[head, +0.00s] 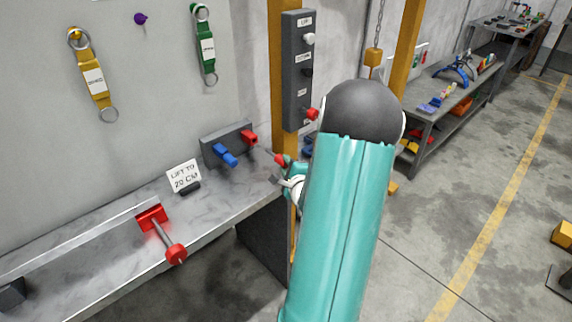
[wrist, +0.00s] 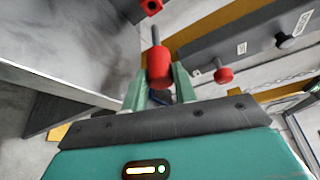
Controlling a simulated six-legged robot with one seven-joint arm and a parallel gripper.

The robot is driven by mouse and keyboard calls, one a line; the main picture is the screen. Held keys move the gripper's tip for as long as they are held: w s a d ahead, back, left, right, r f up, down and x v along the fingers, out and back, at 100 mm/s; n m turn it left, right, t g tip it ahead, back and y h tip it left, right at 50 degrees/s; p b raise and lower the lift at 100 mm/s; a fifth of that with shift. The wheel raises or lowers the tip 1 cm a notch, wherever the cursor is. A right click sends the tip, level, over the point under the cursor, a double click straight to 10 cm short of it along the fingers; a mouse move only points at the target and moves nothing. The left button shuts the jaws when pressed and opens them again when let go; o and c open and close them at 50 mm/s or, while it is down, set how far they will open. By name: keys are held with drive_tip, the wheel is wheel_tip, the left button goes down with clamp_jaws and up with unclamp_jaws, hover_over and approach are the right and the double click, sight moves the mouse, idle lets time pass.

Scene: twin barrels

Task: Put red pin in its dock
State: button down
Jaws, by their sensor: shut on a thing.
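The red pin (wrist: 160,66) is between the fingers of my gripper (wrist: 160,88) in the wrist view. Its red grip is held and its thin metal shaft points up in the picture. In the head view, the pin (head: 281,159) shows small beside my gripper (head: 290,178), partly hidden by my arm. A red socket (head: 249,138) sits on a dark block (head: 215,146) on the bench, left of the pin. The socket also shows at the wrist view's top edge (wrist: 151,6), apart from the shaft tip. A blue piece (head: 225,156) is beside it on the block.
A red bracket with a red-ended lever (head: 165,235) projects at the bench's front. A "LIFT TO 20 CM" sign (head: 184,176) stands behind it. A grey control panel (head: 297,75) with knobs hangs on a yellow post near my arm. Floor at right is mostly clear.

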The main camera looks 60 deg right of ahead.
drive_tip(key=shift+w+d, duration=0.25)
drive_tip(key=shift+w, duration=0.6)
drive_tip(key=shift+w+d, duration=0.25)
drive_tip(key=shift+w, duration=0.65)
drive_tip(key=shift+w+d, duration=0.25)
drive_tip(key=shift+w, duration=0.6)
drive_tip(key=shift+w+d, duration=0.25)
drive_tip(key=shift+w, duration=0.85)
drive_tip(key=shift+w+d, duration=0.2)
drive_tip(key=shift+w, duration=0.95)
drive_tip(key=shift+w+d, duration=0.25)
drive_tip(key=shift+w, duration=0.85)
drive_tip(key=c, duration=1)
unclamp_jaws()
drive_tip(key=shift+f, duration=0.1)
drive_tip(key=shift+c, duration=0.2)
approach(278, 161)
drive_tip(key=w, duration=0.5)
drive_tip(key=shift+w+d, duration=0.25)
drive_tip(key=shift+w, duration=0.05)
